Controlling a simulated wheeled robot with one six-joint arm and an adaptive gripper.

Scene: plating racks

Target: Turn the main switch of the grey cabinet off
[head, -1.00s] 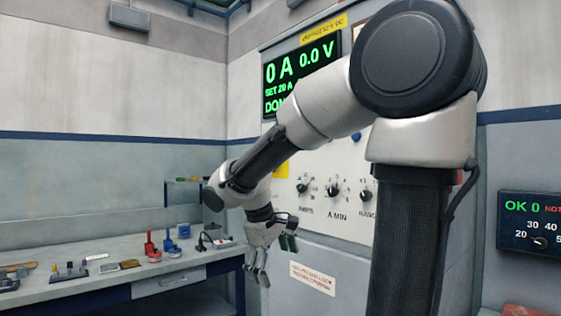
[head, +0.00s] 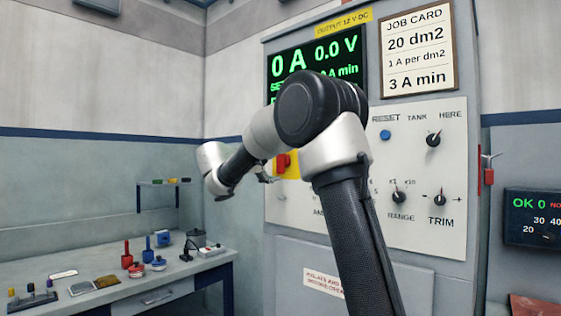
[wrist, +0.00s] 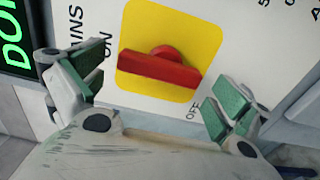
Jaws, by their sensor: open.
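The grey cabinet (head: 415,285) stands in the middle of the head view. Its main switch is a red bar handle (wrist: 158,70) on a yellow plate (wrist: 195,40), with MAINS and ON lettered at the left and OFF at the lower right in the wrist view. The bar lies across that view, tilted slightly down to the right, its left end near ON. In the head view the red handle (head: 283,163) is partly hidden by my arm. My gripper (wrist: 155,92) is open, its green-padded fingers on either side of the handle; I see no contact.
The cabinet has a green-lettered display (head: 315,60), a blue reset button (head: 385,135) and several knobs, including TRIM (head: 440,198). A job card (head: 418,50) hangs at the upper right. A workbench (head: 60,285) with small tools and pots stands at the left.

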